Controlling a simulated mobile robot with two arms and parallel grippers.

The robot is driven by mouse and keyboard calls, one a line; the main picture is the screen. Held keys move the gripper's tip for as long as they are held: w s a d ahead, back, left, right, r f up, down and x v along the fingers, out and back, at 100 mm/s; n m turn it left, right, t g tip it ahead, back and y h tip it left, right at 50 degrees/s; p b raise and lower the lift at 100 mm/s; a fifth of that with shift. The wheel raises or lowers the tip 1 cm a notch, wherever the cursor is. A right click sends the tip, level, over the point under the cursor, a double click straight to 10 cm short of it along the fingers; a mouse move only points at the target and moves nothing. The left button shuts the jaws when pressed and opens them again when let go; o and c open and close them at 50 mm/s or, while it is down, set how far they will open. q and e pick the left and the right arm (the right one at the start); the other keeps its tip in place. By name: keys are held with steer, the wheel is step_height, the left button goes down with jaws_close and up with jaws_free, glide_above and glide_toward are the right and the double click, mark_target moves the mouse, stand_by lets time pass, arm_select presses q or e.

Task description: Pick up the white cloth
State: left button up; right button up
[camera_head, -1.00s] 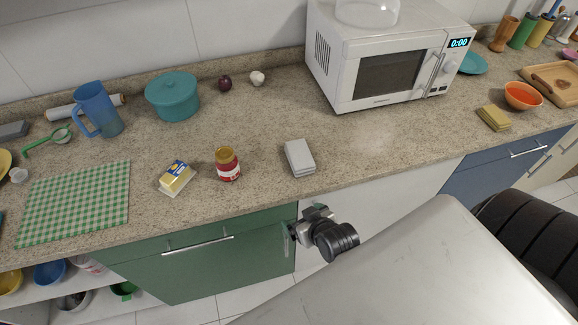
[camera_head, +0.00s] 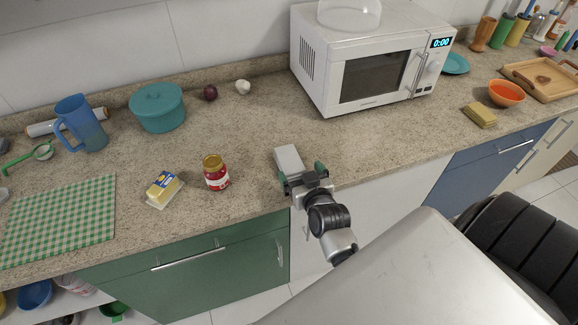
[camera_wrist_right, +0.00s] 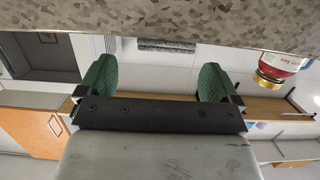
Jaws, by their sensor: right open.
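The white cloth (camera_head: 288,158) is a folded, pale grey-white block lying flat on the counter near its front edge. My right gripper (camera_head: 301,172) is at the counter edge, just in front of the cloth, with its green-padded fingers spread apart and nothing between them visibly held. It hides the near part of the cloth. In the upside-down right wrist view the open gripper (camera_wrist_right: 156,82) shows both green pads, and a striped grey edge, apparently the folded cloth (camera_wrist_right: 166,46), lies between and beyond them. My left gripper is not in view.
The microwave (camera_head: 375,65) stands behind to the right. A teal pot (camera_head: 158,108) is at the back left. The counter right of the gripper is clear.

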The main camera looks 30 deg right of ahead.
mark_target(290, 161)
steer(key=shift+w+d+f, duration=0.1)
steer(key=shift+w+f, duration=0.1)
steer(key=shift+w, duration=0.25)
steer(key=b+x, duration=0.2)
steer(key=x, duration=0.1)
steer(key=b+x, duration=0.1)
steer(key=b, duration=0.1)
steer(key=shift+w+a+f, duration=0.25)
steer(key=shift+f, duration=0.15)
steer(key=shift+w+d, duration=0.1)
steer(key=shift+w, duration=0.3)
steer(key=shift+r, duration=0.1)
steer(key=shift+s, duration=0.1)
steer(key=c, duration=1)
